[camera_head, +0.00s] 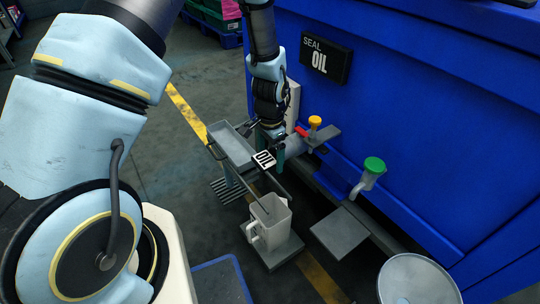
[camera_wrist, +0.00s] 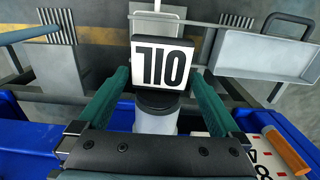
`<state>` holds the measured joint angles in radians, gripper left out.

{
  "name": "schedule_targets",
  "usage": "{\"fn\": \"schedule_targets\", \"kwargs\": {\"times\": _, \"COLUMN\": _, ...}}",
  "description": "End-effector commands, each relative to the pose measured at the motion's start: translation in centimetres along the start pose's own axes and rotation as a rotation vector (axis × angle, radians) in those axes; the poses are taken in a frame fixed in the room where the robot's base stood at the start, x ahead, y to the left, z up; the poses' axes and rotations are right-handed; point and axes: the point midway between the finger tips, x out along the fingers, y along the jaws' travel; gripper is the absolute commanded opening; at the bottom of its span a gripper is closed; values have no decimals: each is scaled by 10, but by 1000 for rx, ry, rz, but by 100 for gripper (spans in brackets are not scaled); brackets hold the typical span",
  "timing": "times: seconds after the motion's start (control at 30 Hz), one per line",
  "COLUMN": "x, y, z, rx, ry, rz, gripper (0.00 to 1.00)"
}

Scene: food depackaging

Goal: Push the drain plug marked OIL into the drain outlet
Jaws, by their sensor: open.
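The drain plug marked OIL (camera_head: 264,159) has a square white tag with black letters. In the wrist view the plug (camera_wrist: 162,65) shows its tag upside down, with a black round collar (camera_wrist: 158,103) below it. The collar is in line with the end of a light grey outlet pipe (camera_wrist: 155,122); how deep the plug sits cannot be told. My gripper (camera_head: 272,143) is at the pipe end, close to the plug. Its teal fingers are apart, one on each side of the collar and pipe in the wrist view; contact is not clear.
A sign reading SEAL OIL (camera_head: 325,60) is on the blue machine wall (camera_head: 430,90). A red handle (camera_head: 301,131) and a yellow knob (camera_head: 315,121) are close to my gripper. A grey tray (camera_head: 232,145), a jug (camera_head: 270,222) and a green-capped outlet (camera_head: 374,166) stand nearby.

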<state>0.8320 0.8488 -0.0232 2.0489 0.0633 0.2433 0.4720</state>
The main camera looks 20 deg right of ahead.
Motion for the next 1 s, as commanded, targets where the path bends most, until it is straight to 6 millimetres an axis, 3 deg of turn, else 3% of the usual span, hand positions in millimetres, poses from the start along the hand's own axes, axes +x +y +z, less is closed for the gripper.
{"fn": "schedule_targets", "kwargs": {"times": 0.27, "x": -10, "y": 0, "z": 0, "rx": 0, "ry": 2, "rz": -1, "gripper": 100}}
{"fn": "schedule_targets", "kwargs": {"times": 0.7, "x": -90, "y": 0, "z": 0, "rx": 0, "ry": 3, "rz": -1, "gripper": 100}}
{"fn": "schedule_targets", "kwargs": {"times": 1.0, "x": -108, "y": 0, "z": 0, "rx": 0, "ry": 0, "rz": 0, "gripper": 100}}
